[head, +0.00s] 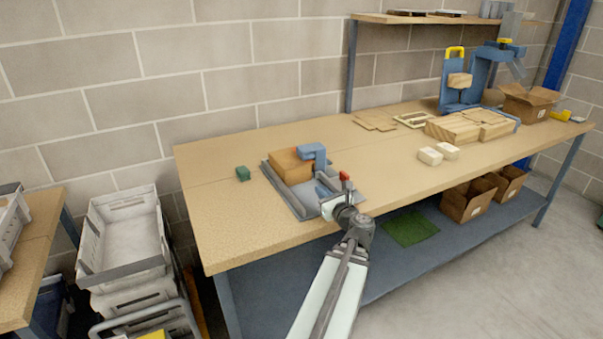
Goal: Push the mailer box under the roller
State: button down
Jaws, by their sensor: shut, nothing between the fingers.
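The brown mailer box (290,166) sits at the back left of a shallow grey tray (284,194) on the workbench. A blue-grey bracket (314,152) rises over the tray at the box's right side. It seems to be the roller's mount; I cannot make out the roller itself. My gripper (324,190) is over the front right of the tray, to the right of and nearer than the box, with a visible space between them. It is shut and empty. The fingertips are small and hard to tell from the blue-grey parts behind them.
Two pale blocks (430,157) and several wooden boards (470,126) lie to the right. Stacked grey crates (125,235) stand left of the bench. The bench's front left is clear.

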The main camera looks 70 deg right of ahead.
aim_at(297, 168)
jog(key=shift+s+a+m+t, duration=0.2)
jog(key=shift+m+t, duration=0.1)
jog(key=shift+m, duration=0.1)
jog(key=shift+w+d, duration=0.1)
jog(key=shift+w, duration=0.05)
jog(key=x, duration=1.3)
jog(key=shift+w+d+r, duration=0.1)
jog(key=shift+w+d, duration=0.15)
jog(key=shift+d, duration=0.05)
jog(key=shift+x, duration=1.1)
jog(key=shift+s, duration=0.1)
jog(key=v, duration=1.4)
jog(key=shift+a, duration=0.1)
